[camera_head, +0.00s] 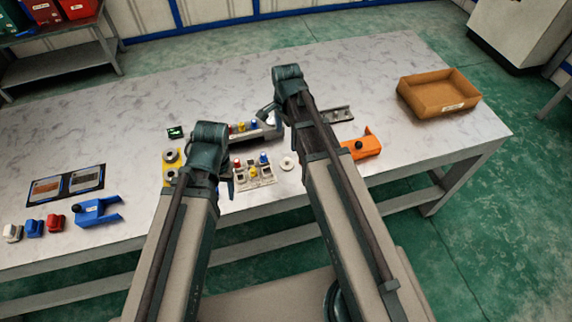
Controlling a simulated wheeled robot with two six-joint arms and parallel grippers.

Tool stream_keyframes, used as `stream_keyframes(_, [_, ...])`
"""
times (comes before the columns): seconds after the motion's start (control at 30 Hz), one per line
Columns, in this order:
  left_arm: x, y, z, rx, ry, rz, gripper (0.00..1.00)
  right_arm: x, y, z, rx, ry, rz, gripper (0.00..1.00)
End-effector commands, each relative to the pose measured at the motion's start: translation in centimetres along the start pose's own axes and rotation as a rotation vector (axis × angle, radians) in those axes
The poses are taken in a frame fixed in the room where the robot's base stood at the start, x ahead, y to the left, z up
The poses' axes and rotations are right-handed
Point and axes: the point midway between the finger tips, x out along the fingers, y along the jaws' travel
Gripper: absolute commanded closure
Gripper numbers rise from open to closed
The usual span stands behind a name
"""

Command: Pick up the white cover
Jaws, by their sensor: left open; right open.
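A small white part (12,233), which looks like the white cover, lies at the table's far left edge, beside a similar blue part (35,228) and a red part (54,225). A round white piece (288,163) lies near the table's middle. My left gripper (229,186) is over the middle of the table, mostly hidden behind its own arm, well right of the white part. My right gripper (266,112) is further back, partly hidden by its arm, near a rack of coloured pieces. Both are open and I see nothing held.
A blue bracket (97,211) and a dark two-panel board (67,185) lie near the white part. A pale tray (254,178) with coloured pieces and an orange bracket (361,146) are mid-table. A brown box (409,94) stands at right. The back left tabletop is clear.

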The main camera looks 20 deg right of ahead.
Motion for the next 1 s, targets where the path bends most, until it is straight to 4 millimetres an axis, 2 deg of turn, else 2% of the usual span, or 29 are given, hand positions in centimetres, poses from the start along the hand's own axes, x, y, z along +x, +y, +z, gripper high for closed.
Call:
stream_keyframes(0.03, [1.3, 0.1, -0.1, 0.0, 0.0, 0.0, 0.41, 1.4, 0.0, 0.0, -0.001, 0.0, 0.0, 0.02])
stream_keyframes(0.4, [6.5, 0.6, -0.4, 0.0, 0.0, 0.0, 0.41, 6.5, 0.1, 0.0, -0.002, 0.0, 0.0, 0.02])
stream_keyframes(0.5, [7.1, 0.7, -0.4, 0.0, 0.0, 0.0, 0.41, 7.1, 0.1, 0.0, -0.002, 0.0, 0.0, 0.02])
stream_keyframes(0.77, [7.2, 0.7, -0.4, 0.0, 0.0, 0.0, 0.41, 7.2, 0.1, 0.1, -0.002, 0.0, 0.0, 0.02])
stream_keyframes(1.0, [9.4, 0.9, -0.6, 0.0, 0.0, 0.0, 0.41, 9.5, 0.6, 0.2, -0.002, 0.0, 0.0, 0.02])
